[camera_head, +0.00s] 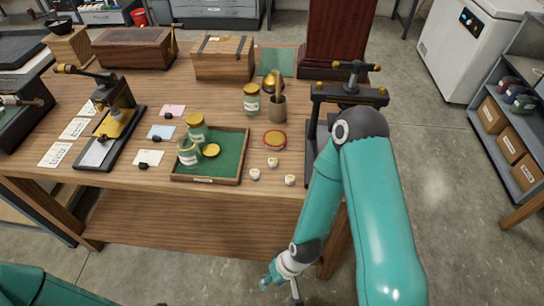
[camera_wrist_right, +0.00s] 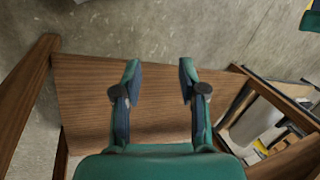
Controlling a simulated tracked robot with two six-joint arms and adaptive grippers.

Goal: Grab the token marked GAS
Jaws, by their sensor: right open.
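Three small pale tokens stand on the wooden table near its front edge, right of the green-lined tray: one on the left (camera_head: 254,174), one farther back (camera_head: 272,162) and one on the right (camera_head: 290,180). Their markings are too small to read, so I cannot tell which says GAS. My right gripper (camera_head: 280,283) is low in front of the table, below the tokens and apart from them. In the right wrist view the gripper (camera_wrist_right: 159,75) is open, with nothing between its fingers. My left gripper is out of view; only part of its arm shows at the bottom left.
The green-lined tray (camera_head: 243,160) holds jars and a gold lid. A red-rimmed round tin (camera_head: 275,139), a jar (camera_head: 252,99) and a cup of tools (camera_head: 278,107) stand behind the tokens. A dark press frame (camera_head: 312,150) stands to their right. A wooden surface (camera_wrist_right: 80,100) lies beneath the wrist.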

